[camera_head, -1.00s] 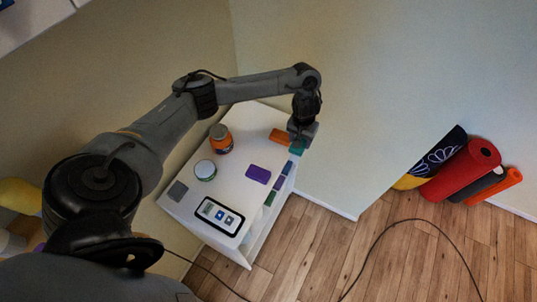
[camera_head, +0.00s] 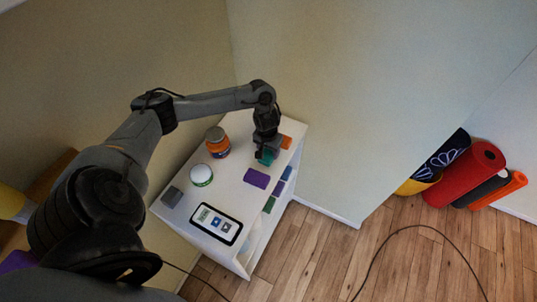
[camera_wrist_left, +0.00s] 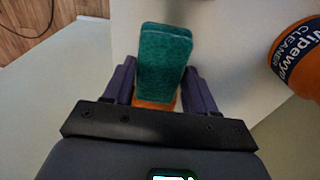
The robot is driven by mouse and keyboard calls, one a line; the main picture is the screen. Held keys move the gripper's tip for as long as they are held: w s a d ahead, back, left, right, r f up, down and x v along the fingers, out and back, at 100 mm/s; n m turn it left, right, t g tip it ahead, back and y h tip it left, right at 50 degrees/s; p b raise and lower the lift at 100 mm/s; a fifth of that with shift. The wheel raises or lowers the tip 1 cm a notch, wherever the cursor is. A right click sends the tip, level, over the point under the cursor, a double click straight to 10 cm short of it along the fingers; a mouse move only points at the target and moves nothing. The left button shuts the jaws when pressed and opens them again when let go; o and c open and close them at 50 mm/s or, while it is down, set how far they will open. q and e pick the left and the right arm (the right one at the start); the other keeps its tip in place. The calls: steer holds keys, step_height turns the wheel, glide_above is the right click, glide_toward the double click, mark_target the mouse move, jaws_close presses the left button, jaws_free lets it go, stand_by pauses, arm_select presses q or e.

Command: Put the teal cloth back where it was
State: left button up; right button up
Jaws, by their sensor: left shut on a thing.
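The teal cloth (camera_head: 267,158) is a small folded block held in my left gripper (camera_head: 264,153), over the white cabinet top. In the left wrist view the cloth (camera_wrist_left: 164,62) sits between the two fingers of the gripper (camera_wrist_left: 160,88), which is shut on it. An orange folded cloth (camera_head: 286,141) lies by the cabinet's right edge, just right of the gripper. A purple folded cloth (camera_head: 257,178) lies just below the teal one in the picture. Whether the teal cloth touches the top is unclear. My right gripper is not in view.
On the white cabinet (camera_head: 238,135) stand an orange-labelled jar (camera_head: 217,143) and a white-lidded tub (camera_head: 201,175). A framed card (camera_head: 216,224) and a grey block (camera_head: 172,197) lie nearer. Blue and green folded cloths (camera_head: 269,205) line the right side. Rolled mats (camera_head: 470,172) stand far right.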

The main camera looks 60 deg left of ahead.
arm_select(q)
step_height(320, 180, down, 2)
steer(key=shift+f, duration=0.3)
steer(key=shift+f, duration=0.1)
steer(key=o, duration=1)
